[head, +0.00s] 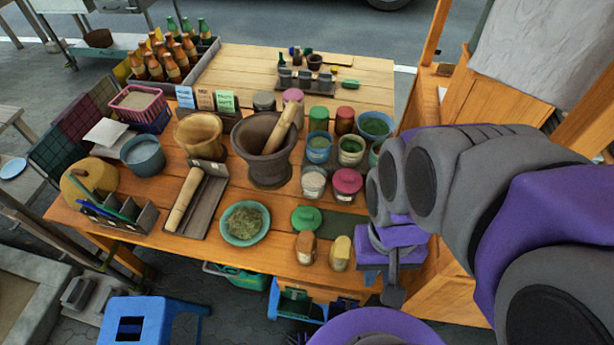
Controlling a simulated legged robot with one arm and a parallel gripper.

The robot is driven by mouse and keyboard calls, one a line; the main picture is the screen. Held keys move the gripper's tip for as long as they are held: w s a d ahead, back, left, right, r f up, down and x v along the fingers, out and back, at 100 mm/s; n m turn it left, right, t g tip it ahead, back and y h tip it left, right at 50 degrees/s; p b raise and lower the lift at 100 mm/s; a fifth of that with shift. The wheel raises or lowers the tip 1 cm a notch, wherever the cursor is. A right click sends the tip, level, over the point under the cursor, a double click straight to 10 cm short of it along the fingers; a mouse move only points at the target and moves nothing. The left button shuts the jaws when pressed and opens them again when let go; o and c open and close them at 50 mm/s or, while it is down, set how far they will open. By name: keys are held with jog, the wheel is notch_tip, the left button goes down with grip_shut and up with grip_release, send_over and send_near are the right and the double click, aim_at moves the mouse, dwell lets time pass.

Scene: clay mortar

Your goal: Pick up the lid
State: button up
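A green lid (307,218) with a small knob lies on the wooden table near the front edge, at the left end of a dark green mat (344,224). My gripper (393,288), purple and grey, hangs at the table's front right, to the right of and apart from the lid. Its fingers are seen nearly edge-on, so I cannot tell whether they are open or shut. I see nothing held in it.
Two small spice jars (305,248) stand just in front of the lid. A pink-lidded jar (347,186) and several other jars stand behind it. A green plate of herbs (245,223) is to its left, and a clay mortar (268,150) with a pestle stands behind.

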jog(key=o, duration=0.4)
jog(key=w+m, duration=0.1)
jog(key=w, duration=0.2)
jog(key=w+f+m, duration=0.1)
jog(key=w+m, duration=0.1)
jog(key=w, duration=0.1)
jog(key=w+a+m, duration=0.1)
jog(key=w, duration=0.1)
jog(key=shift+w+f+m, duration=0.25)
jog(key=shift+w+m, duration=0.15)
jog(key=m+t, duration=0.2)
jog(key=m, duration=1.3)
send_over(306, 215)
notch_tip(306, 215, down, 17)
jog(key=f+b, duration=0.1)
jog(key=f, duration=0.2)
jog(key=f+b, duration=0.1)
jog(key=f, duration=0.3)
jog(key=w+f+b, duration=0.1)
jog(key=f, duration=0.3)
jog(key=shift+d, duration=0.15)
jog(key=shift+s+f+b, duration=0.25)
jog(key=shift+f+b, duration=0.2)
jog(key=shift+f, duration=0.9)
jog(key=shift+s+f+b, duration=0.2)
jog(key=shift+f+b, duration=0.25)
jog(key=shift+f, duration=0.85)
